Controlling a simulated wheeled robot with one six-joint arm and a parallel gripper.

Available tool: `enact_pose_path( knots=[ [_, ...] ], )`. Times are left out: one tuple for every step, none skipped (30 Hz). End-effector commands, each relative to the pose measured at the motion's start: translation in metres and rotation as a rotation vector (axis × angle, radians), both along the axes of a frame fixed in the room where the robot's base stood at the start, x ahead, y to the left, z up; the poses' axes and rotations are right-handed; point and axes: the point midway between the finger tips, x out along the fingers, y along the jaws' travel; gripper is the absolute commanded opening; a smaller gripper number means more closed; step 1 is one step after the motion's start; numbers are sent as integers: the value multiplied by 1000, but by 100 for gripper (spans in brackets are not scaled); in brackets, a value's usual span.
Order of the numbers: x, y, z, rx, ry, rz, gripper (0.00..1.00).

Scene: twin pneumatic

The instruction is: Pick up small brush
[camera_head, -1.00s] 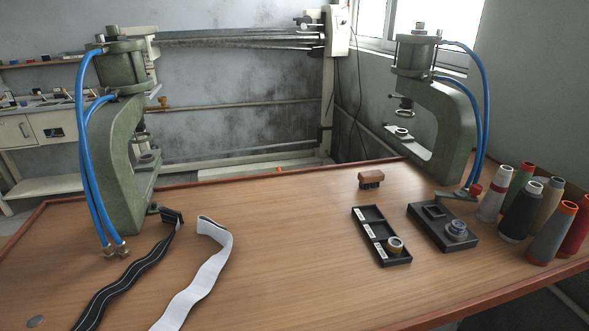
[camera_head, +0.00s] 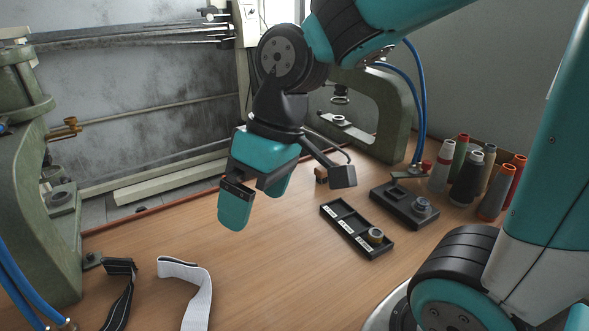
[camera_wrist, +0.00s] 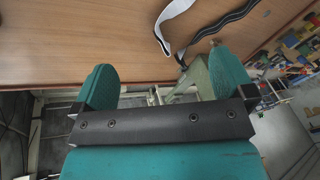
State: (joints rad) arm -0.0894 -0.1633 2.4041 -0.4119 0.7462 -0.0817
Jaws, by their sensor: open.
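The small brush (camera_head: 321,174), a little brown wooden block with a dark underside, stands on the table, partly hidden behind the dark bracket on my wrist. My gripper (camera_head: 254,204) is in the air above the table, to the left of the brush in the head view. Its two teal fingers are apart and nothing is between them. In the wrist view the fingers of my gripper (camera_wrist: 164,62) are also spread and empty. The brush does not show in the wrist view.
A black three-slot tray (camera_head: 342,230) and a dark fixture block (camera_head: 390,203) stand at the right. Thread cones (camera_head: 467,178) are beyond. Green presses stand at left (camera_head: 42,190) and back right (camera_head: 398,105). A white strap (camera_head: 198,290) lies in front.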

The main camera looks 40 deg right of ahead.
Motion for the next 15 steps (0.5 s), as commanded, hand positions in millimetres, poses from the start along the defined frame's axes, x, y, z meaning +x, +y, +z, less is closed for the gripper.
enact_pose_path(
  knots=[
    [38,-25,7,-24,-3,-72,100],
    [60,-42,8,-42,-7,-111,100],
    [88,-69,9,-66,-12,-164,100],
    [107,-90,8,-85,-13,-201,100],
    [125,-112,7,-103,-14,-238,100],
    [145,-143,3,-127,-14,-285,100],
    [157,-166,1,-143,-14,-320,100],
    [168,-189,-3,-159,-12,-352,100],
    [178,-218,-7,-178,-9,-391,100],
    [184,-239,-11,-191,-6,-420,100],
    [188,-257,-14,-202,-3,-442,100],
    [191,-280,-19,-216,0,-471,100],
    [193,-293,-22,-223,4,-487,100],
    [194,-305,-24,-230,7,-502,100],
    [194,-317,-27,-237,9,-518,100]
  ],
)
